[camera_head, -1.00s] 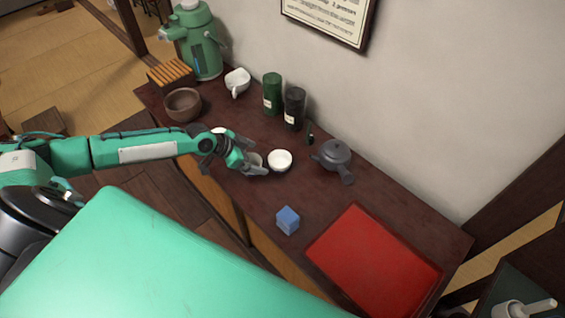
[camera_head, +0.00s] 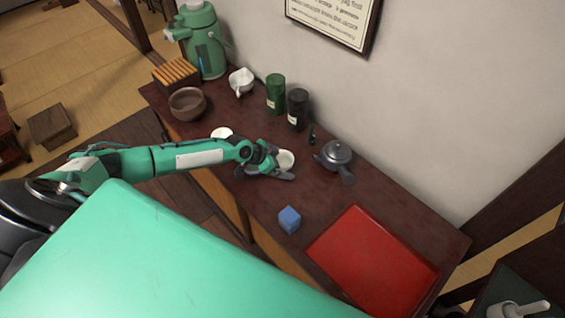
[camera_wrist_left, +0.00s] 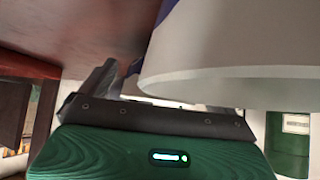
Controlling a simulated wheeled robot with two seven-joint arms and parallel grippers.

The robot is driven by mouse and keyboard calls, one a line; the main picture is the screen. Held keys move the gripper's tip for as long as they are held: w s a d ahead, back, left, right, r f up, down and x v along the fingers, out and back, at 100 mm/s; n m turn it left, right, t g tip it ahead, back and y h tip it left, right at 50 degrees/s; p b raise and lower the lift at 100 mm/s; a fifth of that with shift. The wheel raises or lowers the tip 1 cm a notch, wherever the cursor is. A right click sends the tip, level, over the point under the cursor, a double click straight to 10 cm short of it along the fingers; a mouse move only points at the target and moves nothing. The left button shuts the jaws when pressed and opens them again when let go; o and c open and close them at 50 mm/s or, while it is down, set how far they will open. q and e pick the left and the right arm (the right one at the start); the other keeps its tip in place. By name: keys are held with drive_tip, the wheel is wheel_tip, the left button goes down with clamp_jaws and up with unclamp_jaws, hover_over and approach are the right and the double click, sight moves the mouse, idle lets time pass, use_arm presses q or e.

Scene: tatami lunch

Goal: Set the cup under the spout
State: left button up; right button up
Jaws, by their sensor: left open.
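A white cup (camera_head: 286,160) stands on the dark wooden counter, partly hidden by my left gripper (camera_head: 280,167). The gripper is open and low at the cup, with one finger along its near side; I cannot tell whether it touches. In the left wrist view a large pale rounded rim, likely this cup (camera_wrist_left: 230,75), fills the upper right close to the dark finger (camera_wrist_left: 97,82). A second white cup (camera_head: 222,132) is behind my forearm. The green air pot (camera_head: 205,45) stands at the far left, behind a slatted wooden stand (camera_head: 176,74). My right gripper is out of view.
A brown bowl (camera_head: 187,104), white pitcher (camera_head: 241,81), green canister (camera_head: 275,95) and black canister (camera_head: 298,110) stand farther back. A dark teapot (camera_head: 336,155) is right of the gripper. A blue cube (camera_head: 289,219) and red tray (camera_head: 375,262) are nearer; bare counter lies between.

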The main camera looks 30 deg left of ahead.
use_arm(q)
drive_tip(key=shift+w+d+f, duration=0.15)
drive_tip(key=shift+f, duration=0.05)
drive_tip(key=shift+c, duration=0.2)
drive_tip(key=c, duration=1.1)
drive_tip(key=shift+c, duration=0.2)
drive_tip(key=shift+r, duration=0.15)
